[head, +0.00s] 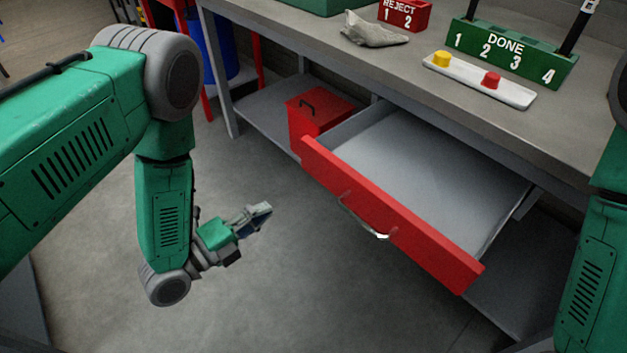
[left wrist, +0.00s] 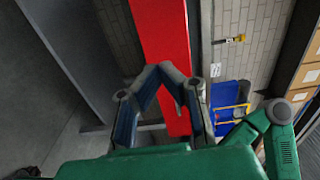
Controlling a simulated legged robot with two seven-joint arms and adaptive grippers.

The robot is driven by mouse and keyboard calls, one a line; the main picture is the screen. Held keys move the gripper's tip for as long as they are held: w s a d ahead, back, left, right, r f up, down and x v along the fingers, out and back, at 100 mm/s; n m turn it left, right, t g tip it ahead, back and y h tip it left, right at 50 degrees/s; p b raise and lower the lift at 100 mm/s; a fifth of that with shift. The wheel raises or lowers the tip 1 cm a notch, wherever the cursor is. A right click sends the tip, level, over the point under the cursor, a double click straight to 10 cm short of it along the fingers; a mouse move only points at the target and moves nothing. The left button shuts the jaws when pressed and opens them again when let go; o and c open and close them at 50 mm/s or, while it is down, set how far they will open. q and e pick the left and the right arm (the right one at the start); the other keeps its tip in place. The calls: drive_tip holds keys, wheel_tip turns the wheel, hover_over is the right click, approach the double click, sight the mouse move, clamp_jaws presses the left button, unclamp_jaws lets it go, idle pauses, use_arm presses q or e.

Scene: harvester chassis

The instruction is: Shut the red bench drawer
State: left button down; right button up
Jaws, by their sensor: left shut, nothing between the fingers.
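The red bench drawer (head: 390,214) is pulled well out from under the bench and its grey inside looks empty. A curved metal handle (head: 362,219) sits on its red front. My left gripper (head: 266,209) is shut and empty, to the left of the drawer front and apart from the handle. In the left wrist view, the left gripper's fingers (left wrist: 168,72) come together in front of a red panel (left wrist: 162,35), which looks like the drawer front. My right arm shows at the right edge of the head view, but its gripper is out of sight.
The grey bench top (head: 400,65) holds a green DONE rack (head: 510,58), a white tray (head: 478,80) with yellow and red pieces, a red REJECT block (head: 405,14) and a grey cloth-like item (head: 372,32). A red toolbox (head: 315,107) stands on the lower shelf. The floor before the drawer is clear.

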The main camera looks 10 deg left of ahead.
sight(322, 172)
use_arm(q)
drive_tip(key=b+x, duration=0.1)
drive_tip(key=x, duration=1.2)
drive_tip(key=shift+d, duration=0.1)
drive_tip(key=shift+w+d+b, duration=0.2)
drive_tip(key=shift+w+b, duration=0.1)
drive_tip(key=shift+w, duration=0.1)
